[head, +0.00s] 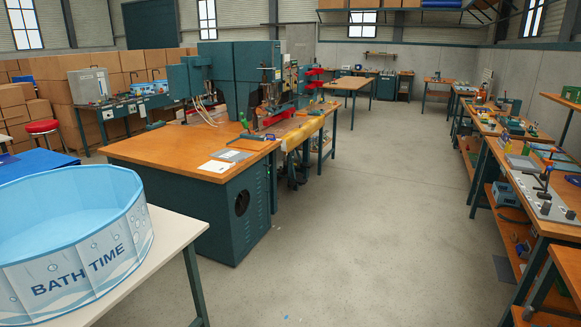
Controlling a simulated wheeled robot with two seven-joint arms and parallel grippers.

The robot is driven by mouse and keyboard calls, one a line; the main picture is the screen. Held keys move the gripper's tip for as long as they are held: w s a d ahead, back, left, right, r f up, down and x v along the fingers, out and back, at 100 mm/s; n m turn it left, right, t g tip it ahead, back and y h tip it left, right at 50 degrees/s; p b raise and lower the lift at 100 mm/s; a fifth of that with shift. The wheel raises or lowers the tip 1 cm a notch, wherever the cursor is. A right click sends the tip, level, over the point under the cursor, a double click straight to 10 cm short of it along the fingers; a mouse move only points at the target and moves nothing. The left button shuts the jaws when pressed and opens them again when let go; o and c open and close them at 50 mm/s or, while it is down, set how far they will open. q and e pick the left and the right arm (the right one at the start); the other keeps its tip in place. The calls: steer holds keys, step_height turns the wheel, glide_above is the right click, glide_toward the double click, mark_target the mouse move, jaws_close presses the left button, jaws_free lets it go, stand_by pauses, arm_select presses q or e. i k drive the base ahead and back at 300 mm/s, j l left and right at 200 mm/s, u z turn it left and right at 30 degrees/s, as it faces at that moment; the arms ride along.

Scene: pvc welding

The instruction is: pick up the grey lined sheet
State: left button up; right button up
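A small grey sheet (232,155) lies flat on the orange top of the welding machine's bench (165,150), near its front right corner. Its lines are too small to make out. A white sheet (214,166) lies just in front of it, close to or touching it. Neither of my grippers is in view.
A blue "BATH TIME" pool (85,265) stands on a white table (165,235) at near left. The green welding machine (235,75) rises behind the sheets. Open floor (380,220) lies right of the bench. Cluttered workbenches (545,225) line the right side.

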mark_target(226, 154)
steer(key=i, duration=2)
